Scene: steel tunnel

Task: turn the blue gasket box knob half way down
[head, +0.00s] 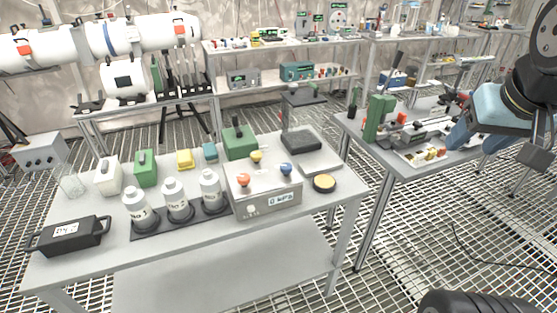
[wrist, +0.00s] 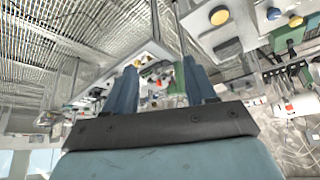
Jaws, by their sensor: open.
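The gasket box (head: 250,204) is a metal box with a "0 kPa" readout, near the right end of the front table. Its blue knob (head: 286,169) sits on top at the right, with an orange knob (head: 243,180) and a yellow knob (head: 256,156) beside it. The blue knob also shows near the top of the wrist view (wrist: 273,13). My gripper (wrist: 162,75) is open, with nothing between its fingers. In the head view my gripper (head: 462,138) is over the right-hand bench, well to the right of the box. Its fingertips are hard to make out there.
White bottles (head: 177,199) stand left of the box. A green box (head: 240,142) and a black plate (head: 302,140) lie behind it, with a yellow disc (head: 324,183) to its right. The right bench (head: 377,150) holds a green press (head: 379,117). A gap separates the tables.

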